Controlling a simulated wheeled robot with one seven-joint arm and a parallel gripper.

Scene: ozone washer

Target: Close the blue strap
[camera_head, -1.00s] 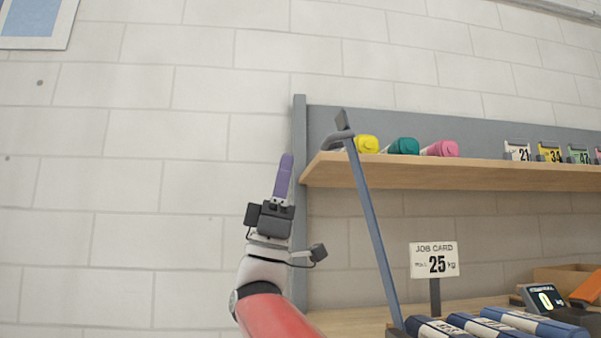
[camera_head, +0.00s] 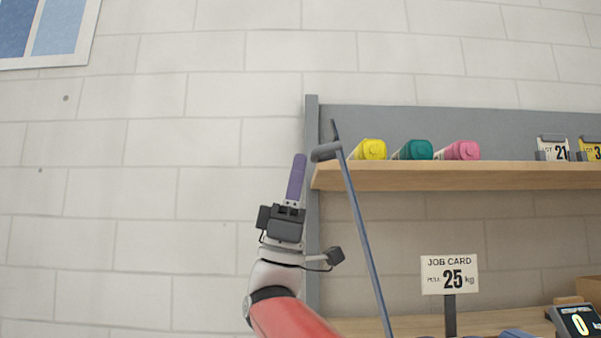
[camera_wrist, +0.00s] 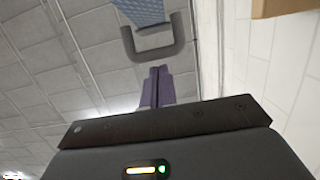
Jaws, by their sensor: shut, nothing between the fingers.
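The blue strap (camera_head: 358,222) stands up as a long thin bar, leaning left toward its top, in the head view. A dark grey handle (camera_head: 326,152) juts left near its top. In the wrist view, the strap's patterned blue face (camera_wrist: 146,11) is at the top, with the grey U-shaped handle (camera_wrist: 155,53) below it. My gripper (camera_head: 298,160), with purple fingers, points up just left of the handle in the head view. It is shut and empty. In the wrist view my fingertips (camera_wrist: 159,71) are just below the handle, with a small gap showing. The strap's lower end is out of view.
A wooden shelf (camera_head: 450,177) right of the strap holds yellow (camera_head: 369,149), teal (camera_head: 415,149) and pink (camera_head: 460,150) rolls. The wall left of my gripper is clear.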

